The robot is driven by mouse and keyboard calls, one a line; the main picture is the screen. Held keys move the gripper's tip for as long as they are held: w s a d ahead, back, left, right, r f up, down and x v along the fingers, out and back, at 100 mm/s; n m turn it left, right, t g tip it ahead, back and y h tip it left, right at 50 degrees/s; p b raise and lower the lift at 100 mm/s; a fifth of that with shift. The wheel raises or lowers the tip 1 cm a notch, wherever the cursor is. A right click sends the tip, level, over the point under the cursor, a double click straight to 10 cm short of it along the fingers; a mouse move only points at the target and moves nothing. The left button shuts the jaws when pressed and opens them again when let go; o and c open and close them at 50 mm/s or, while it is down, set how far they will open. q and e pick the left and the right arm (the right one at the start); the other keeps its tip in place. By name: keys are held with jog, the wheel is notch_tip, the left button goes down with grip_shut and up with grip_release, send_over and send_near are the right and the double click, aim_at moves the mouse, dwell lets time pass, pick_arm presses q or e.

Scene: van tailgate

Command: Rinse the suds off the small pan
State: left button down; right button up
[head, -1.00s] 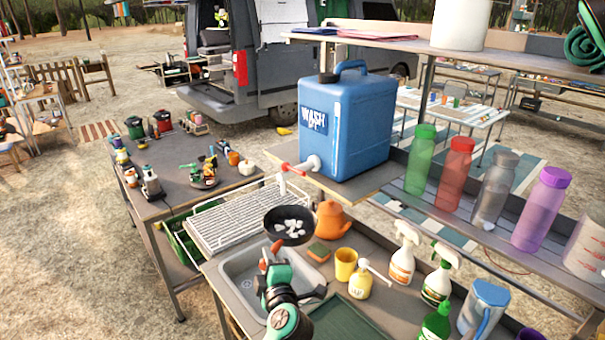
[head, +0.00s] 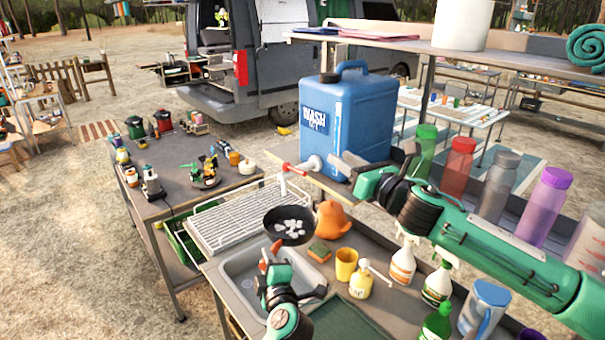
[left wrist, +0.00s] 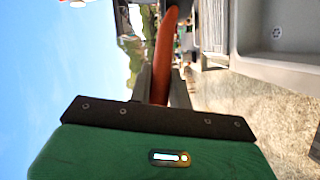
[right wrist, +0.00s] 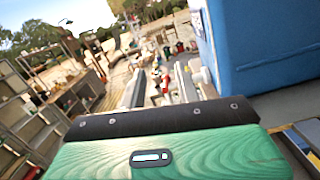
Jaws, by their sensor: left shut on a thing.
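The small pan (head: 289,224) is black, with white suds inside. It is over the back edge of the sink (head: 239,277), below the spout (head: 284,187) of the blue wash-water jug (head: 345,125). My left gripper (head: 272,252) is shut on its red-orange handle, which fills the gap between the fingers in the left wrist view (left wrist: 165,50). The tap (head: 311,165) has a red lever (head: 280,168). My right gripper (head: 338,165) is open, just right of the tap and in front of the jug. In the right wrist view its fingers (right wrist: 162,88) are apart.
An orange kettle (head: 331,220), a sponge (head: 320,251), a yellow cup (head: 346,264) and spray bottles (head: 402,265) crowd the counter right of the sink. A white wire rack (head: 232,217) is left of the pan. Coloured bottles (head: 459,160) line the shelf behind my right arm.

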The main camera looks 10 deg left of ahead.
jog(key=h, duration=0.1)
send_near(303, 173)
jog(key=d, duration=0.1)
jog(key=shift+g, duration=0.4)
jog(key=x, duration=1.1)
jog(key=shift+w+a, duration=0.2)
jog(key=shift+c, duration=0.4)
grip_shut()
